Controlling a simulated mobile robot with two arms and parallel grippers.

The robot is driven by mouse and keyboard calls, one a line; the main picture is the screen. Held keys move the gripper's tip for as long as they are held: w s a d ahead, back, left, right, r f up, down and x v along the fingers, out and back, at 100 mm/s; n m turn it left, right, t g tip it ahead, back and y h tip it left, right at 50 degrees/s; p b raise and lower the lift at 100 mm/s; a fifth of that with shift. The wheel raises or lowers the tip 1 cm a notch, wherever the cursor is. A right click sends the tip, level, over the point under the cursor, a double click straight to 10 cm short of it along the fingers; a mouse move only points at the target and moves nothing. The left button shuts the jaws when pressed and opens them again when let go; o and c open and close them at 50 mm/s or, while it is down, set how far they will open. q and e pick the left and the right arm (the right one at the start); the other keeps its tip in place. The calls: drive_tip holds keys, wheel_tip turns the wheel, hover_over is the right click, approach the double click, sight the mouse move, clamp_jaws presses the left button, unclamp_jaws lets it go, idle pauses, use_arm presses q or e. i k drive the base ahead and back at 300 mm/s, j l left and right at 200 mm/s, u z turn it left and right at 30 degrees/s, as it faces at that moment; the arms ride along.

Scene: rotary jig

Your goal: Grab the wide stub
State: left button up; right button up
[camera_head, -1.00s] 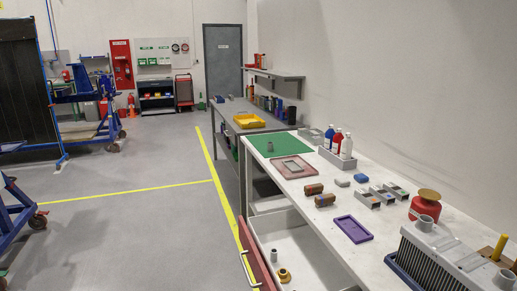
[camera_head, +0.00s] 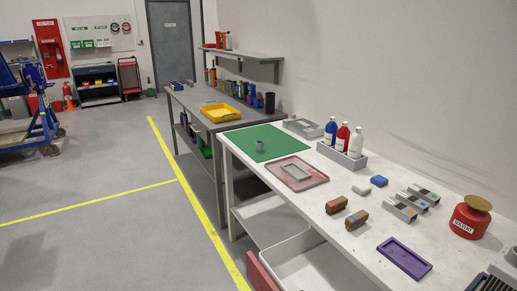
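A second grey round stub (camera_head: 512,256) shows at the right edge, on top of a grey finned unit (camera_head: 497,276) that is mostly cut off. I cannot tell from this view which of them is the wide stub. Neither of my grippers is in view.
The white bench (camera_head: 355,243) carries a pinkish tray (camera_head: 318,178), two brown blocks (camera_head: 336,205), a purple tray (camera_head: 388,264), a bottle rack (camera_head: 340,158) and a red solvent can (camera_head: 468,221).

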sight(260, 144)
drive_tip(key=i+j+z, duration=0.15)
drive_tip(key=i+j, duration=0.15)
drive_tip(key=i+j+z, duration=0.15)
drive_tip(key=i+j, duration=0.2)
drive_tip(key=i+j+z, duration=0.1)
drive_tip(key=i+j, duration=0.3)
drive_tip(key=i+j+z, duration=0.15)
drive_tip(key=i+j, duration=0.25)
drive_tip(key=i+j+z, duration=0.15)
drive_tip(key=i+j, duration=0.15)
drive_tip(key=j, duration=0.2)
drive_tip(key=i+j+z, duration=0.15)
drive_tip(key=i+j, duration=0.15)
drive_tip(key=j, duration=0.2)
